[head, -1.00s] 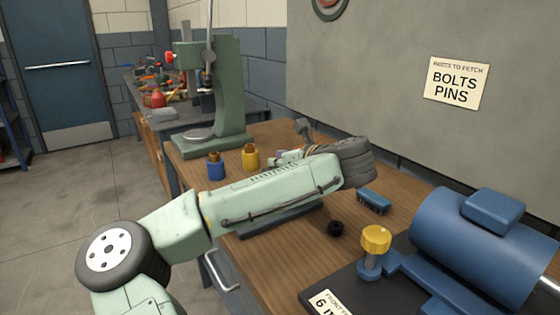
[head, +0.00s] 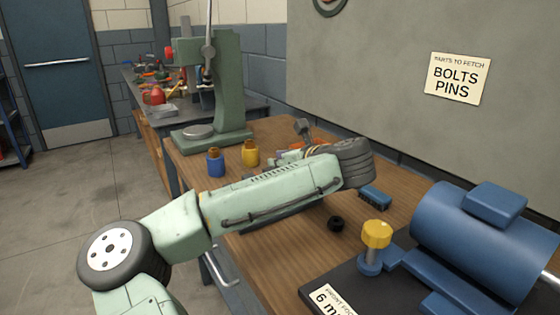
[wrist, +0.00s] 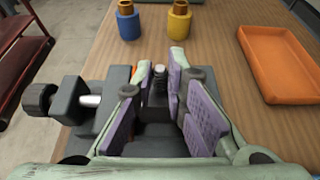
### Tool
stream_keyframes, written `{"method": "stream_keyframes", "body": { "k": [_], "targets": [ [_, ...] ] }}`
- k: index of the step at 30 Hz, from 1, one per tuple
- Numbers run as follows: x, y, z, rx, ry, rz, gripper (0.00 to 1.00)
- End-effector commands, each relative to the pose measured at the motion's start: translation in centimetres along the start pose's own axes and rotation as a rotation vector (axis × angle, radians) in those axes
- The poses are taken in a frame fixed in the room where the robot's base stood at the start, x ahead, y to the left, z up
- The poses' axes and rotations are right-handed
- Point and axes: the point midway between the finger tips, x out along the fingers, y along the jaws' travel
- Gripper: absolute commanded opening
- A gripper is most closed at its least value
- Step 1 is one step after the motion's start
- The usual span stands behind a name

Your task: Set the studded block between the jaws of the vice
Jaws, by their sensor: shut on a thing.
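My gripper (wrist: 163,92) has pale green fingers with purple pads. It is shut on a dark grey piece with a short upright stud (wrist: 160,84), which I take to be the studded block. In the head view my forearm hides the block and most of the vice.
A blue bottle (wrist: 128,22) and a yellow bottle (wrist: 179,22) stand beyond the vice. An orange tray (wrist: 248,88) lies to the right. In the head view a blue brush (head: 375,197), a black ring (head: 336,223) and a big blue machine (head: 480,245) are nearer the right.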

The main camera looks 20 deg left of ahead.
Motion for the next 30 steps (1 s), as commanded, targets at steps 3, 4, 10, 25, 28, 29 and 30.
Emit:
{"method": "stream_keyframes", "body": {
  "k": [3,4,10,25,28,29,30],
  "targets": [
    [0.0,0.0,0.1,-0.003,-0.005,-0.001,0.0],
    [0.0,0.0,0.0,-0.003,-0.005,-0.001,0.0],
    [0.1,0.0,-0.2,-0.003,-0.006,-0.001,0.0],
    [0.3,0.0,-0.8,-0.003,-0.006,-0.001,0.0],
    [0.4,0.0,-0.9,-0.003,-0.006,-0.001,0.0],
    [0.4,0.0,-0.9,-0.003,-0.006,-0.001,0.0],
    [0.4,0.0,-0.9,-0.003,-0.006,-0.001,0.15]
  ]
}}
